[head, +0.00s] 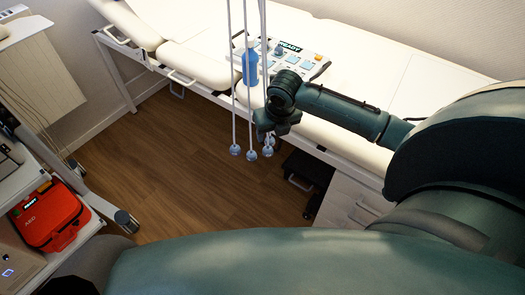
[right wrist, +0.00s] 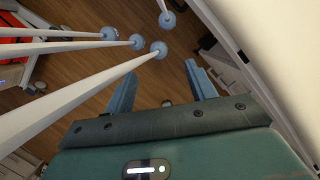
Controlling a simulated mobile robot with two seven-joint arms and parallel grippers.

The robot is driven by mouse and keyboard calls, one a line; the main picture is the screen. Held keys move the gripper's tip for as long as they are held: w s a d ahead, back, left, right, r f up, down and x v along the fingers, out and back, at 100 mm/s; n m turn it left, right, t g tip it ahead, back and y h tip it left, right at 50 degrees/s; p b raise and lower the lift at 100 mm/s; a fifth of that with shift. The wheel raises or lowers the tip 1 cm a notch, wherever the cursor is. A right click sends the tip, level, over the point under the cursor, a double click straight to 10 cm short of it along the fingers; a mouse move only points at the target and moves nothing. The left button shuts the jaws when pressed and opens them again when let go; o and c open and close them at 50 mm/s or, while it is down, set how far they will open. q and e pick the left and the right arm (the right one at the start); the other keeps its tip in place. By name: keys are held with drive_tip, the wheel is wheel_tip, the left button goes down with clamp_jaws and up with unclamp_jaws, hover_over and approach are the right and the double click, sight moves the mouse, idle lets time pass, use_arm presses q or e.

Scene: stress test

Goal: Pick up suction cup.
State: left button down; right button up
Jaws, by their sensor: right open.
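Several suction cups (head: 235,150), small blue-grey bulbs, hang at the lower ends of thin white leads over the floor. They also show in the right wrist view, where the nearest-looking suction cup (right wrist: 159,50) is just beyond the fingertips, in line with the gap between them. Another suction cup (right wrist: 167,19) is farther up, and two more are to the left. My right gripper (right wrist: 160,72) is open with nothing between its fingers. My left gripper is not in view.
A white padded couch (head: 350,70) runs along the wall behind the leads, with a control panel (head: 290,62) and a blue bottle (head: 250,65) on it. A red AED case (head: 50,215) is at the left. The wooden floor (head: 170,170) between is clear.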

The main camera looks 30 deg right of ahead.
drive_tip(key=x, duration=0.4)
drive_tip(key=shift+b, duration=0.3)
drive_tip(key=shift+b+x, duration=0.6)
drive_tip(key=shift+x, duration=2.2)
drive_tip(key=shift+s+a, duration=0.15)
drive_tip(key=shift+a, duration=0.05)
drive_tip(key=c, duration=1.2)
drive_tip(key=shift+o, duration=0.2)
